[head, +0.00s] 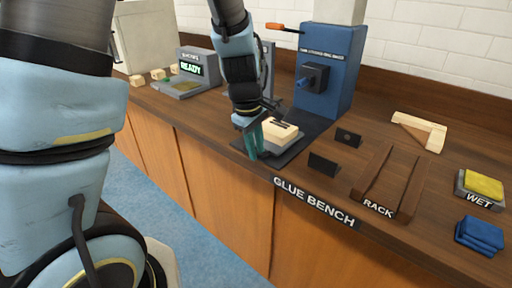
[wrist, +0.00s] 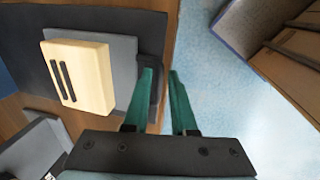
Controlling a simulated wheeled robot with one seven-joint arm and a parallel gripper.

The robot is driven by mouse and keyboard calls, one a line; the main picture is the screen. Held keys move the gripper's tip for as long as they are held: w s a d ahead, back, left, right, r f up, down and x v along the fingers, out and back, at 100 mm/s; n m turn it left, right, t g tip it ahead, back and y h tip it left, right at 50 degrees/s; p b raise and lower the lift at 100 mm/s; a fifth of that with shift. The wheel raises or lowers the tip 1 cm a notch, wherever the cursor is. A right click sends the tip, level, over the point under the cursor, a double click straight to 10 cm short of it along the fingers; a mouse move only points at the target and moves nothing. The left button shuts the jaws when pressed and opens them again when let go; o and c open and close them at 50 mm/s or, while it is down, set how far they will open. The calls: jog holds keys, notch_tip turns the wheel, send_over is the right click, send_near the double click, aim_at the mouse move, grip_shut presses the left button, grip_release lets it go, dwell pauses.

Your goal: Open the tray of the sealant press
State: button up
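The blue press (head: 330,75), with an orange-handled lever and a dark block on its front, stands at the back of the bench; its label is too small to read surely. A dark base (head: 310,132) extends from its foot. On it, a grey tray plate (wrist: 121,62) carries a pale wooden block (head: 278,133) with two dark strips, also in the wrist view (wrist: 82,75). My gripper (head: 256,140) points down at the tray's front edge, its teal fingers apart and empty in the wrist view (wrist: 161,72). The left finger overlaps a dark piece at the tray edge; contact is unclear.
A wooden rack (head: 387,182), small dark plates (head: 323,163), a yellow sponge tray marked WET (head: 480,187) and folded blue cloths (head: 480,234) lie right. A grey device reading READY (head: 190,70) stands left. Open floor (head: 180,185) lies before the bench.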

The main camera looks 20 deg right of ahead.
notch_tip(320, 180, up, 11)
jog(key=s+a, duration=0.1)
jog(key=a, duration=0.1)
jog(key=shift+f, duration=0.2)
dwell(0.4)
jog(key=a+f+m+y, duration=0.1)
jog(key=a+f+m, duration=0.1)
jog(key=a, duration=1)
jog(key=w+a+f+m, duration=0.1)
jog(key=a+f+m, duration=0.2)
jog(key=a, duration=0.9)
jog(key=shift+a+f+m+t+y, duration=0.3)
jog(key=shift+a+f+m+y, duration=0.1)
jog(key=shift+m, duration=0.6)
jog(key=shift+w, duration=0.1)
